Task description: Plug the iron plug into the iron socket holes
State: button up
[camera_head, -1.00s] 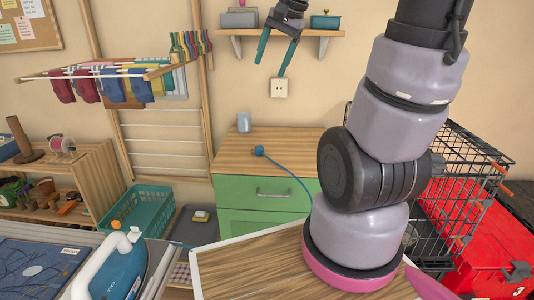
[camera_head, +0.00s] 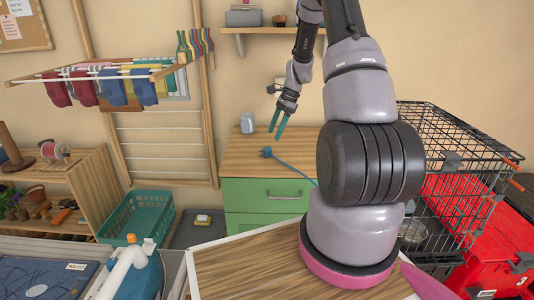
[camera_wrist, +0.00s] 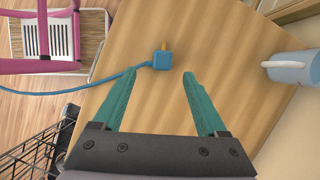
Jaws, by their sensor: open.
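The blue iron plug (camera_head: 266,152) lies on the wooden top of the green cabinet, its blue cord running off to the right. In the wrist view the plug (camera_wrist: 162,60) shows a brass-coloured prong end and lies just beyond the fingertips, slightly right of the gap's middle. My gripper (camera_head: 278,127) has teal fingers and points down above the cabinet top, near the plug. In the wrist view the fingers (camera_wrist: 160,75) are apart with nothing between them. The wall socket (camera_head: 281,86) is largely hidden behind my arm.
A light blue cup (camera_head: 247,123) stands on the cabinet top (camera_head: 240,150), left of the plug. A shelf (camera_head: 260,30) is on the wall above. A black wire crate (camera_head: 450,150) is at the right. The iron (camera_head: 130,275) is at the lower left.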

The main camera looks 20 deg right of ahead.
aim_at(267, 148)
jog(key=x, duration=0.8)
jog(key=shift+w+f, duration=0.15)
jog(key=shift+w, duration=0.1)
grip_shut()
